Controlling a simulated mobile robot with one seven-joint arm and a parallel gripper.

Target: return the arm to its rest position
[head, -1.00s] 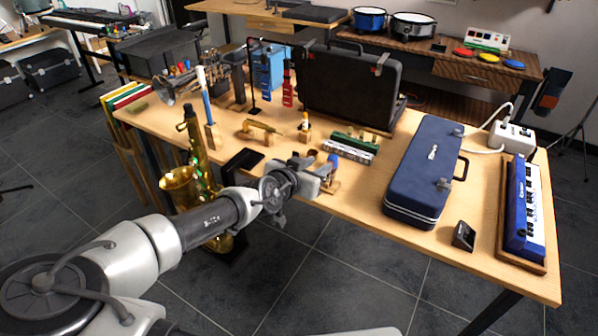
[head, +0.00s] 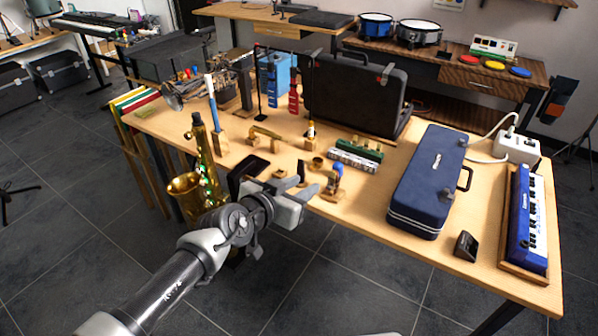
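My gripper (head: 308,192) is at the front edge of the wooden table (head: 370,213), low and left of the middle in the head view. Its two fingers point right and show a gap between them, with nothing seen in the gap. A small stand with a blue-topped item (head: 336,178) is on the table just right of the fingertips. I cannot tell whether the fingers touch it. My arm reaches up from the bottom left, and the gripper body hides part of the table edge.
A brass saxophone (head: 203,165) stands close left of my arm, before the table. A blue case (head: 428,185), a black open case (head: 352,95) and a blue keyboard (head: 528,225) occupy the table. Small items stand behind my gripper. The floor (head: 330,275) right of my arm is clear.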

